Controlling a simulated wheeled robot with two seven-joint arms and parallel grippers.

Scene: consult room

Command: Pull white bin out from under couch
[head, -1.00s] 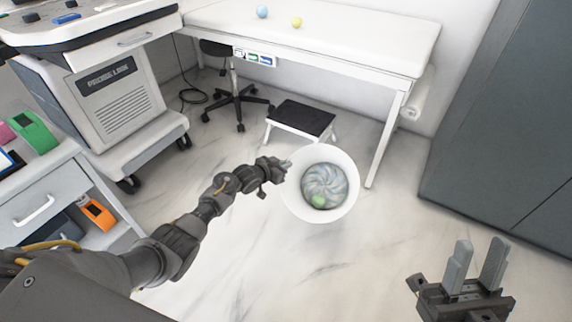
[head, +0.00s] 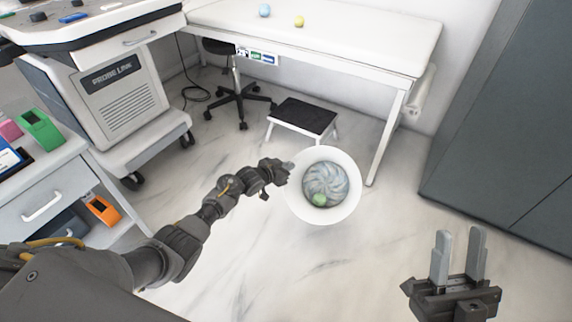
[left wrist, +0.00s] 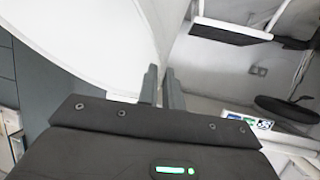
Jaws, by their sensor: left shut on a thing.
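The white bin (head: 347,213) stands on the marble floor in front of the couch (head: 330,37), clear of its frame in the head view. It is round and open at the top, with a grey swirled ball and a small green ball inside. My left gripper (head: 287,168) is at the left side of the bin's rim, shut on it. In the left wrist view the fingers (left wrist: 161,88) meet at the bin's white wall (left wrist: 100,40). My right gripper (head: 458,256) is open and empty over the floor at the lower right.
A black-topped step stool (head: 306,116) stands just behind the bin. A wheeled stool (head: 240,105) is left of it. A machine cart (head: 125,95) and a drawer cabinet (head: 45,195) line the left. A grey cupboard (head: 510,120) is at right. The front floor is clear.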

